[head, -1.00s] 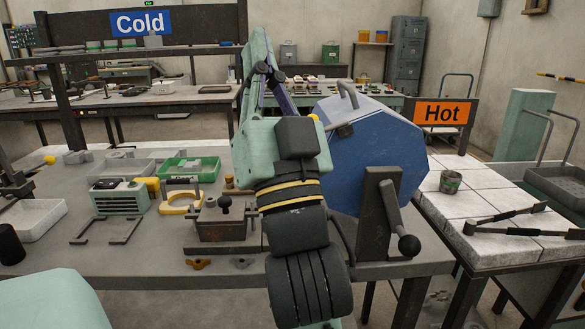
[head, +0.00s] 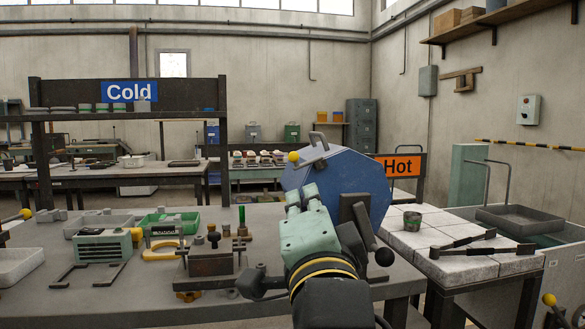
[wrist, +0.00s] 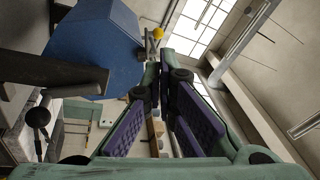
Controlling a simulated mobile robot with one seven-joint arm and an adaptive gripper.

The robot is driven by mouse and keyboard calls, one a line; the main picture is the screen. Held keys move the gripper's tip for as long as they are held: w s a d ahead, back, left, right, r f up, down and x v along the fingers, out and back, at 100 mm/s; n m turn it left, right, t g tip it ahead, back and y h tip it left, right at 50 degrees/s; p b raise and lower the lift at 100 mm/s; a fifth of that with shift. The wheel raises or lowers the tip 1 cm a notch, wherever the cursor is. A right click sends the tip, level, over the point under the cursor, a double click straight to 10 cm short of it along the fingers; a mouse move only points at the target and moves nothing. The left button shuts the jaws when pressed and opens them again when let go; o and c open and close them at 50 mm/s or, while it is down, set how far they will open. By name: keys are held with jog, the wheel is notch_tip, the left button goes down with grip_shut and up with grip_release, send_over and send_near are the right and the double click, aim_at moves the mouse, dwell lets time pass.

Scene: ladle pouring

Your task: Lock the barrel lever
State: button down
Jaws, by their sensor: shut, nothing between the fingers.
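The blue faceted barrel (head: 350,187) stands on the grey bench behind my arm, with a curved handle on top. A lever with a yellow ball knob (head: 293,157) is at the barrel's upper left; the knob also shows near the barrel's top edge in the wrist view (wrist: 158,33). A dark crank with a black ball grip (head: 384,256) hangs down from the upright support in front of the barrel. My gripper (head: 311,190) is shut and empty, just in front of the barrel, its tips (wrist: 159,70) below the yellow knob in the wrist view. Whether it touches anything is unclear.
A white tiled hot table (head: 440,236) with tongs and a small cup (head: 412,219) stands right.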

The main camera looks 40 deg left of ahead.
jog(key=shift+r, duration=0.1)
jog(key=p, duration=1.3)
send_near(292, 158)
jog(key=p+x, duration=0.1)
jog(key=x, duration=0.6)
jog(key=shift+d+r, duration=0.1)
jog(key=shift+m+t+h+b, duration=0.3)
jog(key=shift+t+b, duration=0.05)
jog(key=shift+t, duration=0.15)
